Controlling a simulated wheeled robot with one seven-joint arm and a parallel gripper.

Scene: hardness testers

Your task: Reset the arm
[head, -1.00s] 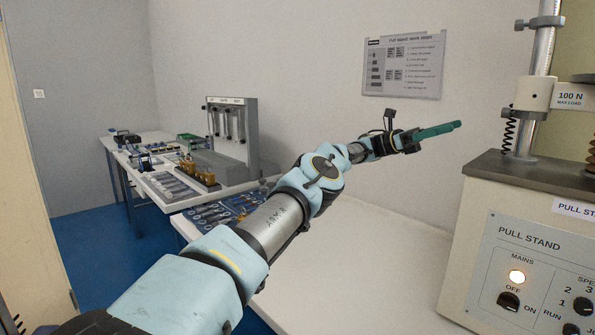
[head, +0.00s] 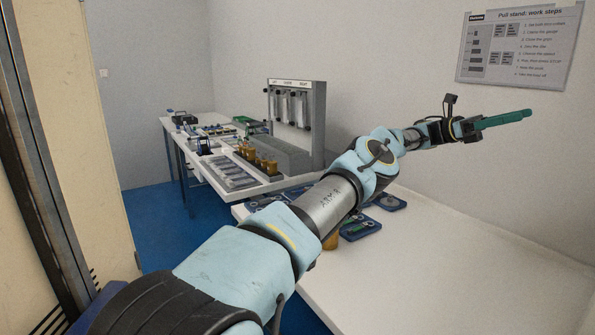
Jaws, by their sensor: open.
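My arm reaches from the bottom left up to the right across the head view, stretched out over the white bench (head: 440,250). My gripper (head: 524,115) is at its far end, with green fingers pointing right, in front of the wall and below the work-steps sign. The jaws are open, though the two fingers nearly overlap from this side. Nothing is seen between them. The gripper is clear of the bench top.
A sign (head: 518,48) hangs on the wall above the gripper. Blue trays (head: 360,228) lie on the bench, partly behind my arm. A grey rack (head: 318,110) stands on the far table. A dark upright post (head: 40,170) stands at the left. The right bench surface is clear.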

